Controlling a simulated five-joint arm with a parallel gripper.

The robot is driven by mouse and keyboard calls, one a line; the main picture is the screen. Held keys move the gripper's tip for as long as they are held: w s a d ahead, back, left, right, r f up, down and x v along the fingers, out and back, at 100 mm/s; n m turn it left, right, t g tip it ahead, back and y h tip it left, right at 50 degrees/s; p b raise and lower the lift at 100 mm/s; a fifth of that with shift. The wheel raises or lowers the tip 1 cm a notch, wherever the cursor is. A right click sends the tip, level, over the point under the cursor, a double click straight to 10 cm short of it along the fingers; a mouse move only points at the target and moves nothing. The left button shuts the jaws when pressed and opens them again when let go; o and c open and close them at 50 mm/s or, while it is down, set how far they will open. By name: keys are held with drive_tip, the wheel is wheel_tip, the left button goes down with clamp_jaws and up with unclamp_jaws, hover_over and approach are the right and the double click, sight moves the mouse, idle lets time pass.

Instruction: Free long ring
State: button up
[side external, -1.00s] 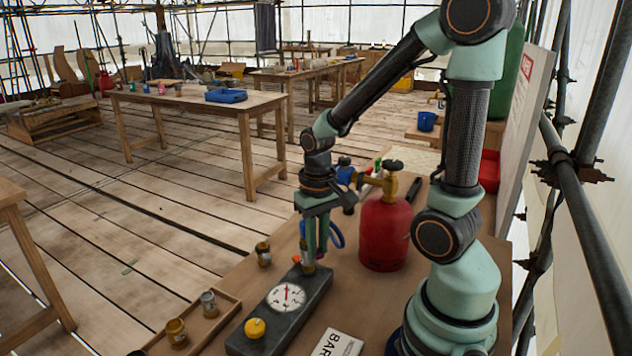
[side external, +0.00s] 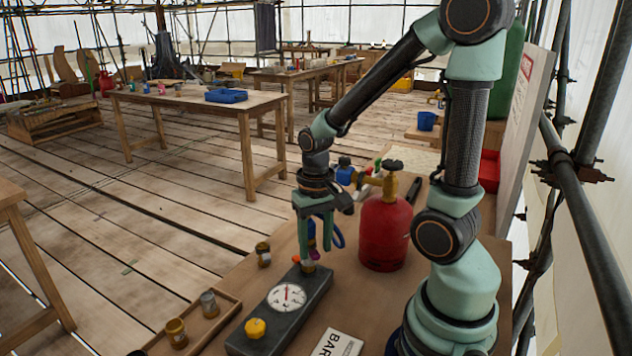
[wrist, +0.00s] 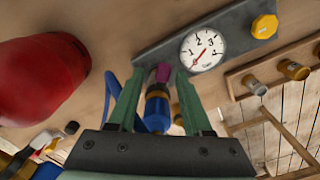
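My gripper (side external: 316,240) is over the far end of the dark gauge box (side external: 245,342), fingers pointing down. In the wrist view its two green fingers (wrist: 157,88) stand apart, with a gap showing beside a blue-bodied fitting (wrist: 157,112) between them. A magenta part (wrist: 163,73) caps the fitting near the fingertips. A blue loop of hose (wrist: 112,84) lies beside the left finger. The box carries a white dial (wrist: 201,50) and a yellow knob (wrist: 264,26). I cannot tell which part is the long ring.
A red gas cylinder (side external: 386,235) with a valve stands right of my gripper. A wooden tray (side external: 220,317) with small metal pots (side external: 176,333) is at the left, and another pot (side external: 263,254) stands behind it. A printed card (side external: 338,343) lies in front.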

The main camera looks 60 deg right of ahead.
sight(315, 252)
wheel_tip(315, 252, up, 12)
idle(0.6)
drive_tip(key=shift+a, duration=0.1)
drive_tip(key=w+a+r+n+t, duration=0.1)
drive_tip(key=a+n+t, duration=0.4)
drive_tip(key=a+n, duration=0.1)
drive_tip(key=shift+w+a+r+n+t, duration=0.2)
drive_tip(key=shift+a+r+n+t, duration=0.15)
drive_tip(key=shift+a, duration=0.3)
